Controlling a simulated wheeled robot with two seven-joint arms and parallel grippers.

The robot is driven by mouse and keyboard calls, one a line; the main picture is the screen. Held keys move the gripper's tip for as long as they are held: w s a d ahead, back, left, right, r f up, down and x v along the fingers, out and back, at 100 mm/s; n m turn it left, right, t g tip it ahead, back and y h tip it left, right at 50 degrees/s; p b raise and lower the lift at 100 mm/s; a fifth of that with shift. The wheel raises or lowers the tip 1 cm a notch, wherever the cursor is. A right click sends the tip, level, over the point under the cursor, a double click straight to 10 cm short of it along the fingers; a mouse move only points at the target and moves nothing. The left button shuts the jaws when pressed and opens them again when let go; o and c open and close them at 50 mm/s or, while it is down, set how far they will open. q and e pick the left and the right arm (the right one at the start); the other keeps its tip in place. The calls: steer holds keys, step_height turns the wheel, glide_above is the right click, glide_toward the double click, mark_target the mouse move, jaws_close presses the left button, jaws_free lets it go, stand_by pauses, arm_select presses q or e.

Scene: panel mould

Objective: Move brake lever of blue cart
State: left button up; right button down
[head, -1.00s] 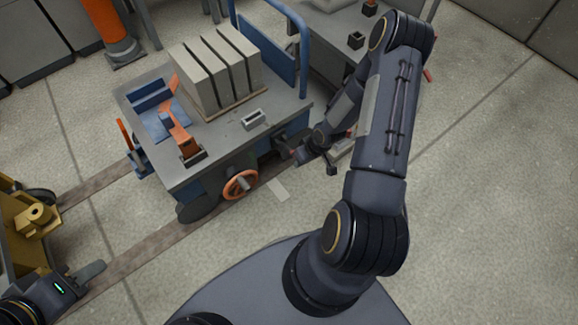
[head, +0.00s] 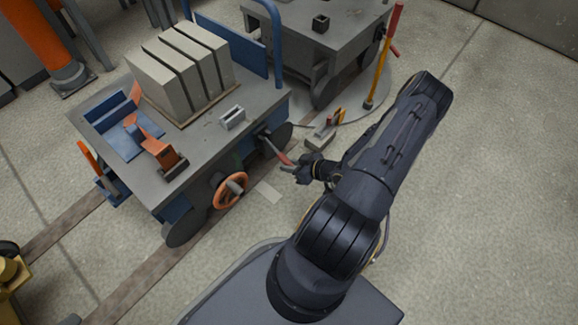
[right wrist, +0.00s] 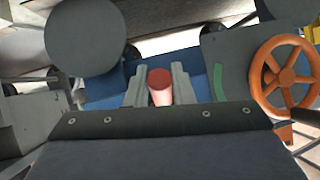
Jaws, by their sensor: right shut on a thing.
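The blue cart (head: 180,190) has a grey top and stands left of centre in the head view. Its brake lever (head: 278,151) is a thin bar with a red grip, sticking out from the cart's right-hand side. My right gripper (head: 292,167) is shut on the red grip. In the right wrist view the red round end of the lever (right wrist: 160,88) sits between the two grey fingers of my right gripper (right wrist: 161,85). The fingers partly hide the grip.
An orange handwheel (head: 230,190) is on the cart's near side, left of the lever; it also shows in the wrist view (right wrist: 286,77). Grey slabs (head: 180,70) stand on the cart. A grey cart (head: 315,50) and a yellow post with red top (head: 383,60) stand behind.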

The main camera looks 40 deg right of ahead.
steer(key=shift+w+f, duration=0.2)
steer(key=shift+f, duration=0.05)
stand_by(0.3)
steer(key=c, duration=1.3)
jaws_free()
steer(key=shift+o, duration=0.2)
steer(key=p+v, duration=0.2)
steer(key=v, duration=0.5)
steer(key=shift+s+p, duration=0.4)
steer(key=shift+s, duration=0.05)
steer(key=shift+d+r, duration=0.1)
